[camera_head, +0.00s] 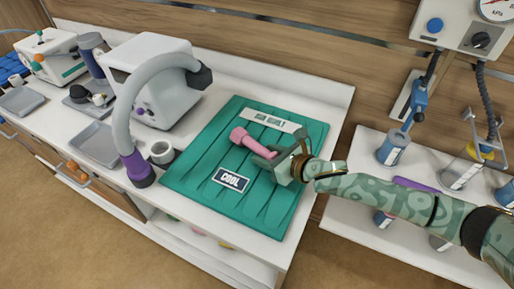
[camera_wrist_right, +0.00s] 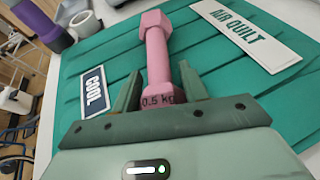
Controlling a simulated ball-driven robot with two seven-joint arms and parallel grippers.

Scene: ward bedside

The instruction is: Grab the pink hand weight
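The pink hand weight (camera_head: 247,141) is over the green quilt, slanting toward my right gripper (camera_head: 287,165). In the right wrist view the weight (camera_wrist_right: 157,55) points away from the palm, its near head marked "0.5 kg". The fingers of my right gripper (camera_wrist_right: 160,78) stand on both sides of that near head, with no clear gap at either side. The handle and far head stick out beyond the fingertips. I cannot tell whether the weight rests on the quilt or is just off it. My left gripper is not in view.
The green quilt (camera_head: 210,140) carries a "COOL" label and an "AIR QUILT" label. A grey curved arm with a purple base (camera_head: 138,168), a grey cup (camera_head: 162,153) and a white machine (camera_head: 150,70) stand left. A lower shelf with blue-topped canisters (camera_head: 392,148) is right.

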